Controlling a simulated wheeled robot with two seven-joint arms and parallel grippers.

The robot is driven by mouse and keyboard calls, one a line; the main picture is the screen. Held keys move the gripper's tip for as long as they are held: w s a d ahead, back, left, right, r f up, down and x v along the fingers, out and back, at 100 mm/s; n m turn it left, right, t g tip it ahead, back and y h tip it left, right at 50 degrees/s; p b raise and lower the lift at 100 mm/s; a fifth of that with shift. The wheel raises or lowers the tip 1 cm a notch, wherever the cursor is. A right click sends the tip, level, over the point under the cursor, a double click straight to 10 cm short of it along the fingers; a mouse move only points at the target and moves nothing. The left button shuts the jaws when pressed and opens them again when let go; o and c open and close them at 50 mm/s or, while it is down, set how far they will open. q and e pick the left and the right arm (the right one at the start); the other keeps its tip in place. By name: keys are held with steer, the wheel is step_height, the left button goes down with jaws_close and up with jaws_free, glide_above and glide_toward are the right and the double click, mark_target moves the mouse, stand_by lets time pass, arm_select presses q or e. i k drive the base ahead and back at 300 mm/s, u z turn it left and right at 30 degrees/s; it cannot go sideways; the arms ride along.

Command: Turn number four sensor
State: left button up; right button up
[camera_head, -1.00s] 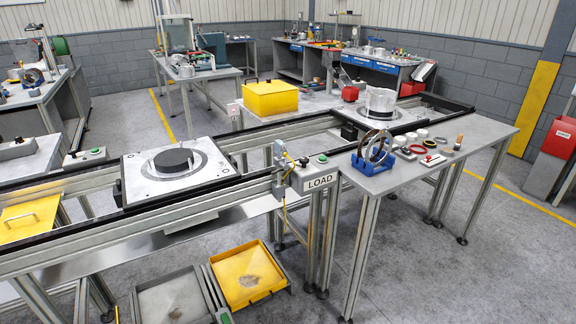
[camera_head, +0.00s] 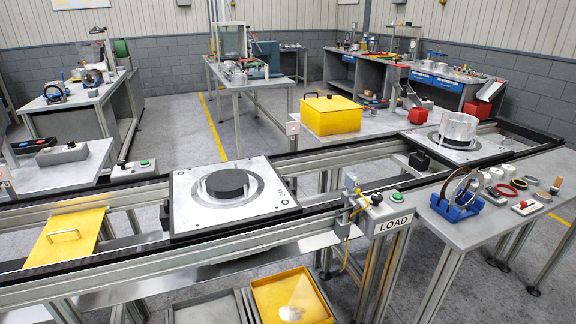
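No part marked as number four sensor can be read in this view. A small grey sensor-like device (camera_head: 351,186) with a yellow cable is mounted on the near conveyor rail, beside the LOAD box (camera_head: 391,214) with its green button. A metal pallet (camera_head: 250,211) with a black disc (camera_head: 227,183) sits on the conveyor to its left. Neither of my grippers shows.
A side table (camera_head: 478,228) on the right holds a blue ring stand (camera_head: 455,207) and several small parts. A yellow box (camera_head: 332,117) stands behind the conveyor. A yellow tray (camera_head: 292,299) is low in front. Grey floor is open behind the conveyor.

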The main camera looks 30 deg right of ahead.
mark_target(351, 181)
steer(key=z, duration=0.25)
steer(key=i, duration=1.15)
steer(key=z, duration=0.8)
